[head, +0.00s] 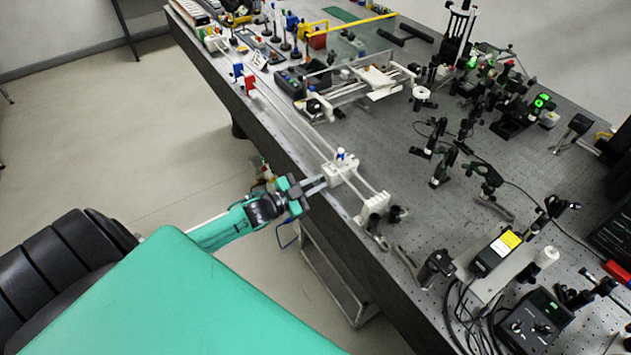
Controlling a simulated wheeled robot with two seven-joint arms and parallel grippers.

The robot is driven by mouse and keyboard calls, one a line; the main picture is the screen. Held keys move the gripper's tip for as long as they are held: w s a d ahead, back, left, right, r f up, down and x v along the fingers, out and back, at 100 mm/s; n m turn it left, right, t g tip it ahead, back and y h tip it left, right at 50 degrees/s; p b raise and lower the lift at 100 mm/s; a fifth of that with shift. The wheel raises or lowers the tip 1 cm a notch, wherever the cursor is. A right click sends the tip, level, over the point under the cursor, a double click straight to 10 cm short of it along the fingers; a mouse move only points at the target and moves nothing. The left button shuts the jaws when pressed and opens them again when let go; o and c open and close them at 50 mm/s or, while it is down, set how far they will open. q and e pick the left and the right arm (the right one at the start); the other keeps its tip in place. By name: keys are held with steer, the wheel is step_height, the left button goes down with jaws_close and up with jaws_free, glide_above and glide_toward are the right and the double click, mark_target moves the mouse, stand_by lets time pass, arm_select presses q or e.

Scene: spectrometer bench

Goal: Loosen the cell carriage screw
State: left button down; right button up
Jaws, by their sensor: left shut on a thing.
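The white cell carriage (341,170) sits on a pair of pale rails along the near edge of the optical bench. A small blue-and-white piece (341,154) stands upright on top of it. My left gripper (324,181) reaches in from the left, with its grey fingers at the near side of the carriage. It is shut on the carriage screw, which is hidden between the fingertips. How far the screw is turned cannot be seen. My right gripper is out of view.
A white rail end block (373,208) stands just right of the carriage. Red and blue blocks (248,85) sit near the rails' far end. Black optic mounts (442,168) crowd the bench behind. A metal frame (335,277) stands below the bench edge.

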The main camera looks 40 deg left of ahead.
arm_select(q)
steer(key=shift+n, duration=0.7)
steer(key=c, duration=1.4)
jaws_free()
steer(key=shift+s, duration=0.15)
steer(key=shift+b+v, duration=1.65)
steer(key=shift+v, duration=5.15)
steer(key=shift+f, duration=0.1)
